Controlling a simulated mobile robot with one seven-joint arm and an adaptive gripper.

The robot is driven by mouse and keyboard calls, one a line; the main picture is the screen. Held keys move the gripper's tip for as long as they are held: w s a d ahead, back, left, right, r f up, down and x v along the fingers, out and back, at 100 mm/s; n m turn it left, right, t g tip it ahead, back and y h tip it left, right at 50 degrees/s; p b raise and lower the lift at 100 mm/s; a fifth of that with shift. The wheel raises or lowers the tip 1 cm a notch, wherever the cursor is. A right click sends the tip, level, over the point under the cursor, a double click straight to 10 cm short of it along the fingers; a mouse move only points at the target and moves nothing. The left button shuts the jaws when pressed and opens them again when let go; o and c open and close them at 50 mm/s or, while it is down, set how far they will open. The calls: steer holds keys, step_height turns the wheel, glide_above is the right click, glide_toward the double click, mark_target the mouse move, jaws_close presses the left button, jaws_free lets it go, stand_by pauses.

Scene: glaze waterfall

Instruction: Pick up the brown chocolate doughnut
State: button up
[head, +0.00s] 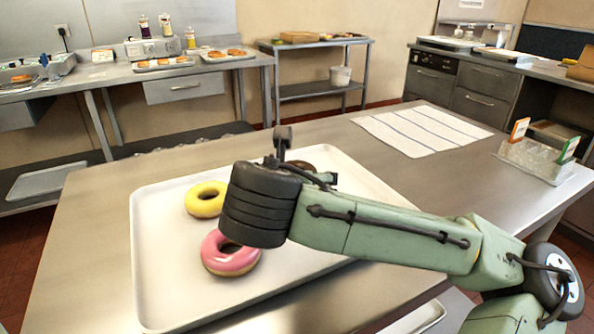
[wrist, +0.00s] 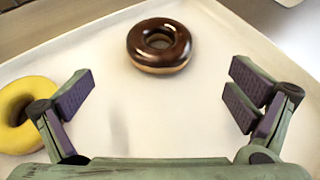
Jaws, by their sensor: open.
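The brown chocolate doughnut (wrist: 159,45) lies flat on the white tray in the wrist view, ahead of my gripper and between the lines of its two fingers. In the head view only a small part of the chocolate doughnut (head: 302,165) shows behind my arm. My gripper (wrist: 163,95) is open and empty, its fingers spread wide and apart from the doughnut. In the head view my arm hides most of the gripper.
The white tray (head: 160,290) also holds a yellow doughnut (head: 205,199), near the left finger in the wrist view, and a pink doughnut (head: 230,256). A striped cloth (head: 421,130) and a clear holder with cards (head: 535,160) are on the metal table (head: 90,215).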

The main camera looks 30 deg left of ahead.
steer(key=x, duration=0.2)
steer(key=p+x, duration=0.1)
steer(key=x, duration=0.5)
steer(key=shift+w+r, duration=0.15)
steer(key=shift+r, duration=0.2)
steer(key=shift+f, duration=0.1)
steer(key=c, duration=1.2)
